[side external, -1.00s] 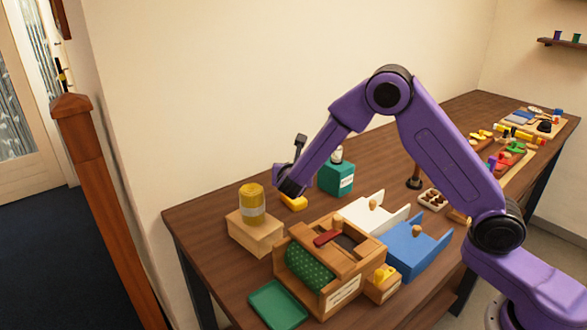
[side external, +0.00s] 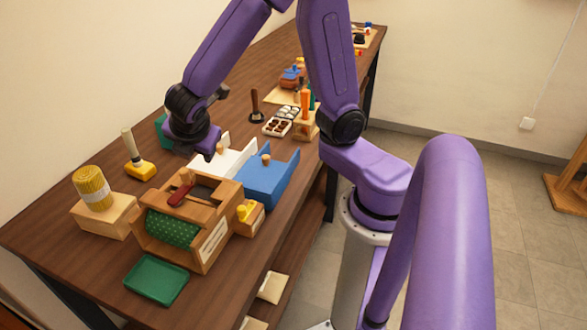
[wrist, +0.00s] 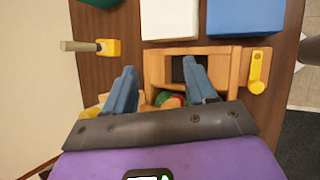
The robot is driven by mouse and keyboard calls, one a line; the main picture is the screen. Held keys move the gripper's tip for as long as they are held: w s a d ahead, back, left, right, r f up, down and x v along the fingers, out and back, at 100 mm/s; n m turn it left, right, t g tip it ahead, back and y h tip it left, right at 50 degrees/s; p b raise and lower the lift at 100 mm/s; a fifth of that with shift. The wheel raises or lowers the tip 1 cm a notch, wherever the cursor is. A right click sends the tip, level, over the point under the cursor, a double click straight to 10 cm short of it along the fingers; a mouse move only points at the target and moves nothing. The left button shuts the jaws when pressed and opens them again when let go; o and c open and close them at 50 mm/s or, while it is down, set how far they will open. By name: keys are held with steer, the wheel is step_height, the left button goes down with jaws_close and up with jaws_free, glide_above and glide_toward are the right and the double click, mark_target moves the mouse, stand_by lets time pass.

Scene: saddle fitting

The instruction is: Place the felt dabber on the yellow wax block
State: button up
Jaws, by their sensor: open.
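The felt dabber (side external: 128,143), a pale handle with a dark lower end, stands nearly upright on the yellow wax block (side external: 146,171) at the table's left side. In the wrist view the dabber (wrist: 78,46) points left from the wax block (wrist: 109,47). The dabber's felt face is hidden. My gripper (wrist: 160,68) is open with nothing between its fingers, over the wooden box (wrist: 232,68). In the side view it is right of the dabber and apart from it, its fingers mostly hidden by the wrist.
The wooden box (side external: 215,216) with green padding is in front. A yellow ribbed cylinder on a wooden block (side external: 105,216) stands left. White (side external: 220,163) and blue (side external: 268,184) holders lie behind the box; a green tray (side external: 156,281) lies at the front.

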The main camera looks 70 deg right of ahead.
steer(key=s+m+g+y, duration=0.4)
steer(key=s+m+y, duration=0.1)
steer(key=s, duration=1.7)
steer(key=shift+r+m+g+y, duration=0.3)
steer(key=shift+m+g, duration=0.1)
steer(key=shift+m, duration=0.1)
steer(key=shift+a, duration=0.1)
